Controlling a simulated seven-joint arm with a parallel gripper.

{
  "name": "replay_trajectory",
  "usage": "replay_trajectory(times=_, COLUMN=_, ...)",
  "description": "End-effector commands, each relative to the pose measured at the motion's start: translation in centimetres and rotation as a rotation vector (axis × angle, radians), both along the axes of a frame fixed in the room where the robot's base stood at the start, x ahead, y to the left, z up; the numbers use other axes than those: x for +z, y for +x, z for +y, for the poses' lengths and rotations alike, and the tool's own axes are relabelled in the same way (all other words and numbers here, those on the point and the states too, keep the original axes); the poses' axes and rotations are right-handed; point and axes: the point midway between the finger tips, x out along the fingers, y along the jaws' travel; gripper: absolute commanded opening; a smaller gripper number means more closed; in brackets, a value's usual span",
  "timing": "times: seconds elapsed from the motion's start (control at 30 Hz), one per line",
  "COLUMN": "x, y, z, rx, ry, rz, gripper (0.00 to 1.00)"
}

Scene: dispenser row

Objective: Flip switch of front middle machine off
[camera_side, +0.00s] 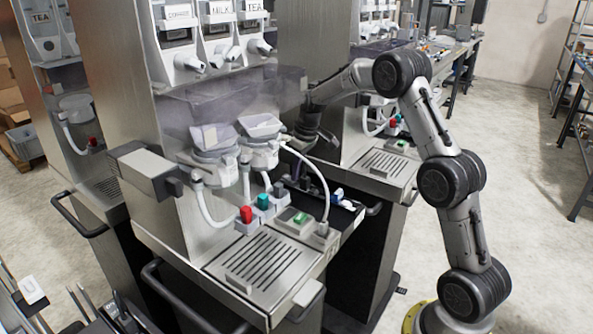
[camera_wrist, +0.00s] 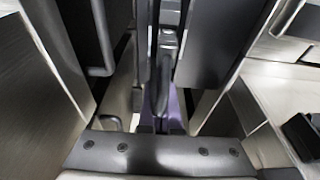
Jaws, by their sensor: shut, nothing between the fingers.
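The front middle machine (camera_side: 185,130) is a tall steel dispenser with a steel drip ledge. A small green rocker switch (camera_side: 300,218) sits on its ledge, right of the slotted drip grate (camera_side: 263,262). I cannot tell its on or off position. My gripper (camera_side: 303,160) hangs behind and above the switch, at the machine's right side, apart from the switch. In the side view its fingers are partly lost among dark parts. In the wrist view the fingers (camera_wrist: 164,75) are together and empty, pointing into a narrow gap between steel panels. The switch does not show there.
A red knob (camera_side: 246,214) and a teal knob (camera_side: 263,201) stand left of the switch. A white hose (camera_side: 318,178) arches down beside it. Another machine (camera_side: 385,165) with its own green switch (camera_side: 402,143) stands behind right. Open floor lies right.

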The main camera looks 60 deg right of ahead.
Motion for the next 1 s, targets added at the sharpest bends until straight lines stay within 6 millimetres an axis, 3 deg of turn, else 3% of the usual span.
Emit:
replay_trajectory(times=0.3, x=0.6, y=1.2, z=0.0, rx=0.001, ry=0.0, rz=-0.001, gripper=0.0)
replay_trajectory(times=0.73, x=1.1, y=1.2, z=0.0, rx=0.001, ry=-0.001, rz=-0.002, gripper=0.0)
replay_trajectory(times=1.0, x=5.5, y=0.4, z=-0.1, rx=-0.001, ry=-0.003, rz=-0.006, gripper=0.0)
